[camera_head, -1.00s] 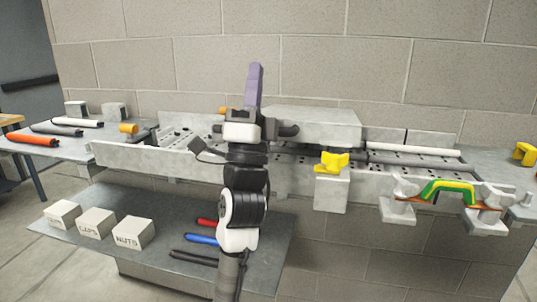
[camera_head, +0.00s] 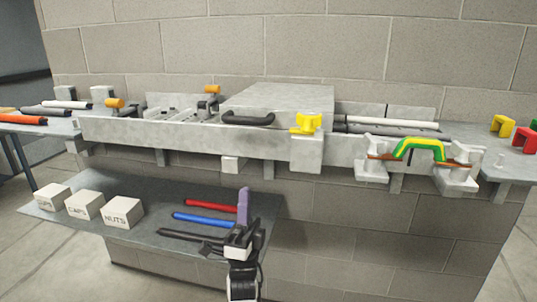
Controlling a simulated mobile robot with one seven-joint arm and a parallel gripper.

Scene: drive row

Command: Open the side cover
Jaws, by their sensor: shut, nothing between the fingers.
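A light grey cover box (camera_head: 285,97) sits on the bench at the centre, with a black handle (camera_head: 248,119) on its front left. A long grey front panel (camera_head: 190,137) runs along the bench edge below it. Which of these is the side cover I cannot tell. A yellow knob (camera_head: 306,123) sits on a grey block (camera_head: 307,152) right of the handle. My gripper (camera_head: 244,194), with purple fingers pointing up, is shut and empty. It is low, in front of the lower shelf, below the panel and apart from it.
The lower shelf (camera_head: 150,230) holds boxes marked CAPS (camera_head: 86,205) and NUTS (camera_head: 122,212), a red rod (camera_head: 210,206), a blue rod (camera_head: 203,220) and dark tools. A green and yellow arched piece (camera_head: 420,146) sits on brackets at the right. Orange-topped clamps (camera_head: 212,90) stand behind the panel.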

